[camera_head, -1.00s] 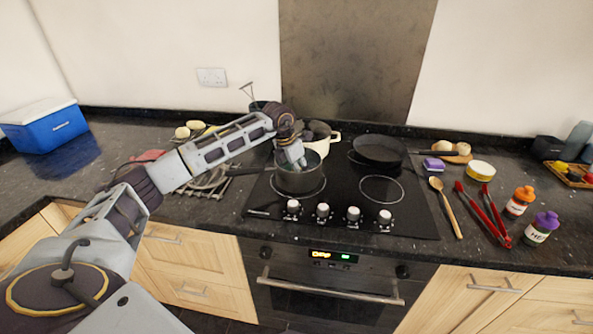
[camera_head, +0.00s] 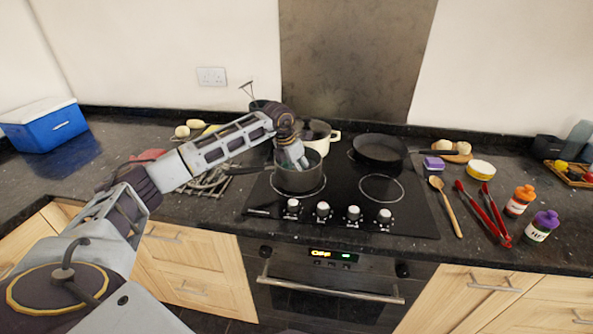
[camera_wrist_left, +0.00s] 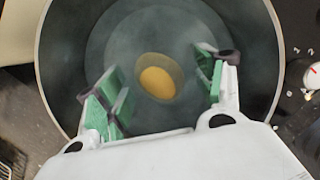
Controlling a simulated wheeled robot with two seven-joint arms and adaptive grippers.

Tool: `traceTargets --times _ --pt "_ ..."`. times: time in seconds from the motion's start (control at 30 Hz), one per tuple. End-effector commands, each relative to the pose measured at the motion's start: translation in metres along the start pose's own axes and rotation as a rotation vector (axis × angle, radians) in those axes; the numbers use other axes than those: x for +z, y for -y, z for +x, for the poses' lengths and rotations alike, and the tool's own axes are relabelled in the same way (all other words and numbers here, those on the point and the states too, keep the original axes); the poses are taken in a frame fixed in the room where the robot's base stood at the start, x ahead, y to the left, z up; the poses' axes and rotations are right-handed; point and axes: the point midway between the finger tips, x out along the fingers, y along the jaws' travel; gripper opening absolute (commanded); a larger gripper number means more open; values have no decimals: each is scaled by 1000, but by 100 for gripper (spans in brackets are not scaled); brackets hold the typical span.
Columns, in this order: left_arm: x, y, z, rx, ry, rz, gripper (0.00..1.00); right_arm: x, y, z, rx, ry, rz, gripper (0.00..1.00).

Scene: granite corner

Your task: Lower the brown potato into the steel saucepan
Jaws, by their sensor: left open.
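The steel saucepan (camera_head: 298,182) stands on the front left of the black hob, its handle pointing left. My left gripper (camera_head: 303,165) points down into its mouth. In the left wrist view my left gripper (camera_wrist_left: 165,90) is open, with its green pads apart on either side. The brown potato (camera_wrist_left: 158,82) lies inside the saucepan (camera_wrist_left: 255,60) between and beyond the fingertips, with a visible gap to each finger. It looks yellow-brown there. In the head view the potato is hidden by the pan wall and the gripper. My right gripper is not in view.
A cream pot (camera_head: 320,137) stands right behind the saucepan. A black frying pan (camera_head: 378,149) is at the back right of the hob. A wooden spoon (camera_head: 446,207) and red tongs (camera_head: 482,215) lie to the right. The hob's front right is free.

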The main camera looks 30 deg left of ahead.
Motion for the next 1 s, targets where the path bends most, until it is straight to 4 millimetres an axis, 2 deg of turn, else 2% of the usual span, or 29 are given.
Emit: traceTargets --times 0.17,0.37,0.8,1.0 --pt "0 0 -2 0 0 0 68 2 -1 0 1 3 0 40" --pt "1 0 -13 1 2 0 68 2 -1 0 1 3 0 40" --pt "0 -1 -60 0 2 0 68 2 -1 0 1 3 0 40" --pt "0 0 -75 0 1 1 68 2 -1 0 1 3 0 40"
